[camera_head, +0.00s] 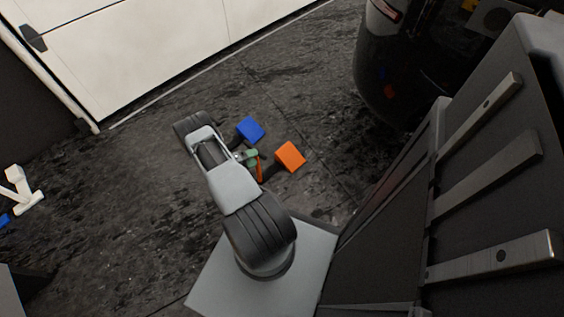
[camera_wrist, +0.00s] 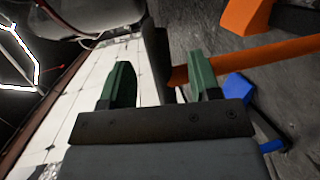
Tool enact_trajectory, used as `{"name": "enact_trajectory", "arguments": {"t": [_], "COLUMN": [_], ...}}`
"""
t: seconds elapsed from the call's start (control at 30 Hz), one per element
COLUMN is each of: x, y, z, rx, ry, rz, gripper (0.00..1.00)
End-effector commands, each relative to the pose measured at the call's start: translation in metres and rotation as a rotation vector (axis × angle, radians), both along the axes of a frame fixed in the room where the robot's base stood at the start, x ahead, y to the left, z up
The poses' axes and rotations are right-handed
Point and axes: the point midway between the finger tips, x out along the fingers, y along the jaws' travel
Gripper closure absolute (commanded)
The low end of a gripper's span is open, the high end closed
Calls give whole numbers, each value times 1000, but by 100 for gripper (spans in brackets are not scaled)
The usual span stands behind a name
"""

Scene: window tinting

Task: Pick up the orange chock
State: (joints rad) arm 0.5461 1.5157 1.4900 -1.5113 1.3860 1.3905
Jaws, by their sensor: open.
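The orange chock (camera_head: 290,157) lies on the dark floor in the head view, to the right of my gripper (camera_head: 250,157). It has a block, a dark bar and an orange crosspiece on the bar's near end.
A blue chock (camera_head: 250,130) lies just beyond my gripper and also shows in the wrist view (camera_wrist: 239,87). A white panelled door (camera_head: 160,50) stands at the back. A dark rounded object (camera_head: 410,65) and a dark rack (camera_head: 480,170) are on the right.

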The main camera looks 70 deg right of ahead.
Motion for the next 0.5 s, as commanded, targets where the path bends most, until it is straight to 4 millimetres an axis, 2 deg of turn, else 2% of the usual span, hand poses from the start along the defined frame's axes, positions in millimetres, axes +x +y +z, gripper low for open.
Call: {"name": "enact_trajectory", "arguments": {"t": [0.23, 0.5], "x": [-8, -27], "y": [-12, -41], "z": [-4, -10], "rx": [1, 1], "ry": [0, -1], "rz": [-2, -3], "gripper": [43, 43]}}
